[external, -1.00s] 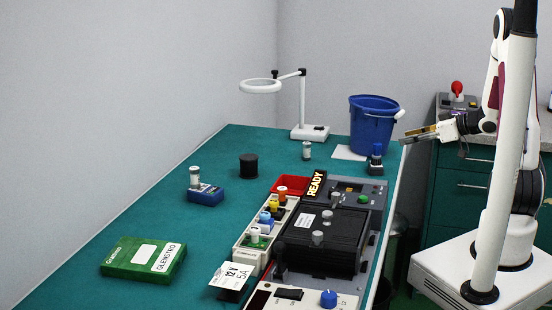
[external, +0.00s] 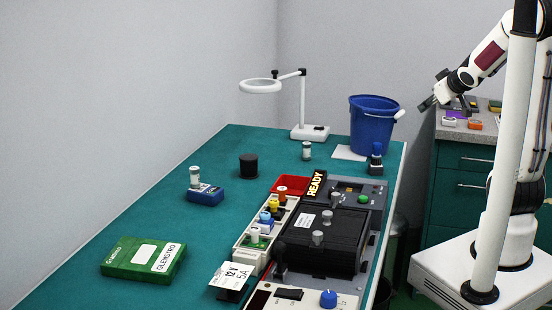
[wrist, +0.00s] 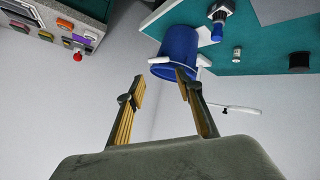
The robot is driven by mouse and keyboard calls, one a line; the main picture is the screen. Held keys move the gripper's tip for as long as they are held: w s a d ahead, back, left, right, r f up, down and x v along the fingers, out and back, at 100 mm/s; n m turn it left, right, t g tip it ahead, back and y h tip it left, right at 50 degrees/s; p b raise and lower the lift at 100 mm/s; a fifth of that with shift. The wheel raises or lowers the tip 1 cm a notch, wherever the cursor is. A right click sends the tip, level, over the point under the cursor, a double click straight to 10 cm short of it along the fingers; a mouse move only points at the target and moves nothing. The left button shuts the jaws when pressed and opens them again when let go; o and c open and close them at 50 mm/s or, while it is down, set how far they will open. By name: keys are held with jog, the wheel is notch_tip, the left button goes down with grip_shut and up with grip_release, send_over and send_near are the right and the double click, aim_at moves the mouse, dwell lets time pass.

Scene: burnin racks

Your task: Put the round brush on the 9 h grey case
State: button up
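My gripper (external: 428,103) is raised over the near-left corner of the grey cabinet top, right of the blue bucket. In the wrist view my gripper (wrist: 160,77) is open, with nothing between its fingers. I cannot pick out the round brush with certainty. Several small coloured cases lie on the cabinet top, among them an orange one (external: 474,125) and a purple one (wrist: 73,27). Grey shapes lie behind them, partly hidden by my arm. No "9 h" marking is readable, so I cannot tell which is the grey case.
The blue bucket (external: 373,126) stands at the green table's far right. A magnifier lamp (external: 310,131), black cylinder (external: 248,167), blue-topped item (external: 376,160), green box (external: 143,258) and dark test unit (external: 325,238) are on the table.

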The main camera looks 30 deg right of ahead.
jog(key=s+a+g+y, duration=0.1)
jog(key=s+a, duration=0.4)
jog(key=s, duration=0.3)
jog(key=s+a+m+g+y, duration=0.1)
jog(key=s+a+g, duration=0.1)
jog(key=s+a, duration=0.3)
jog(key=s+a+m+g+y, duration=0.1)
jog(key=s+a, duration=0.4)
jog(key=s, duration=0.6)
jog(key=shift+f+g, duration=0.45)
jog(key=shift+g, duration=0.15)
